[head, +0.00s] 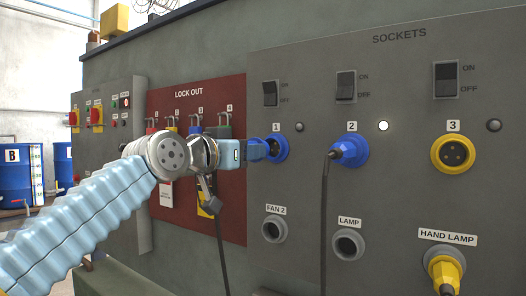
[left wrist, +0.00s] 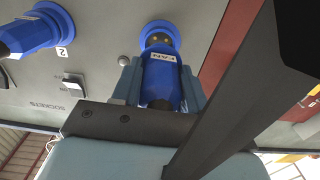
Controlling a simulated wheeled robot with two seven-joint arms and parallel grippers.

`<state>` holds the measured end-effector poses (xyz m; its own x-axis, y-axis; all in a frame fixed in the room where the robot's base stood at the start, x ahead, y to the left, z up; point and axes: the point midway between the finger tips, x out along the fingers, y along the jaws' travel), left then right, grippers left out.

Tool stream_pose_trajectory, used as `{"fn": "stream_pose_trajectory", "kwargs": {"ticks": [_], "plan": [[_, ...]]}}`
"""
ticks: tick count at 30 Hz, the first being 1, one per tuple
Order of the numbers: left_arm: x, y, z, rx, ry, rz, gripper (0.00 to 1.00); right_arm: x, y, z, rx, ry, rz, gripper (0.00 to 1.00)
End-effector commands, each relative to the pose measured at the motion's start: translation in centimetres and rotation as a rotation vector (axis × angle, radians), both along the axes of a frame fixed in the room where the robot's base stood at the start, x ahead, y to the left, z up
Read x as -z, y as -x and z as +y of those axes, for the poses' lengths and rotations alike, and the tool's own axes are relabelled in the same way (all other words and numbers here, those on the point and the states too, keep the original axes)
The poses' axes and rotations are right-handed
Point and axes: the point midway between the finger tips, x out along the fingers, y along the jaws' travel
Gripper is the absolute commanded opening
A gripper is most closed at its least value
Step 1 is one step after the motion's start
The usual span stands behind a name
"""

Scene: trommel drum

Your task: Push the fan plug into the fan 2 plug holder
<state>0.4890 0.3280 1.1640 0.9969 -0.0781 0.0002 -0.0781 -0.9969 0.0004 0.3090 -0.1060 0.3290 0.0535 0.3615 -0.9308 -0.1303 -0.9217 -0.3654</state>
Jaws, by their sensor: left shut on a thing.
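The blue fan plug (left wrist: 158,78), labelled FAN, is between the two fingers of my left gripper (head: 257,150) in the left wrist view. My left gripper is shut on it in front of blue socket 1 (head: 279,148). The plug's end faces this socket (left wrist: 158,34), whose dark holes still show past it; I cannot tell whether they touch. The fingers hide most of the plug in the head view. The FAN 2 plug holder (head: 274,229), a grey round cup, is on the panel below socket 1 and looks empty. My right gripper is not in view.
A blue plug (head: 348,152) with a hanging cable sits in socket 2. Yellow socket 3 (head: 453,153) is free. The LAMP holder (head: 348,244) is empty; a yellow plug (head: 444,272) is in the HAND LAMP holder. The red lock-out panel (head: 190,105) is behind my gripper.

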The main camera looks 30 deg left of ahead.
Motion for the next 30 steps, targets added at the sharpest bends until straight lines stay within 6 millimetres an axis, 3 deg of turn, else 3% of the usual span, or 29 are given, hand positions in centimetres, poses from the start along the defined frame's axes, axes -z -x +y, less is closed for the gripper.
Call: {"fn": "stream_pose_trajectory", "kwargs": {"ticks": [13, 30], "plan": [[0.0, 0.4, 0.0, 0.0, 0.0, -0.002, 0.0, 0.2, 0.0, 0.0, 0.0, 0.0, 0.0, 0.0], [0.0, 4.3, 0.3, 0.0, -0.001, -0.002, 0.0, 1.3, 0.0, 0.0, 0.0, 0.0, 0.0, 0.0]]}}
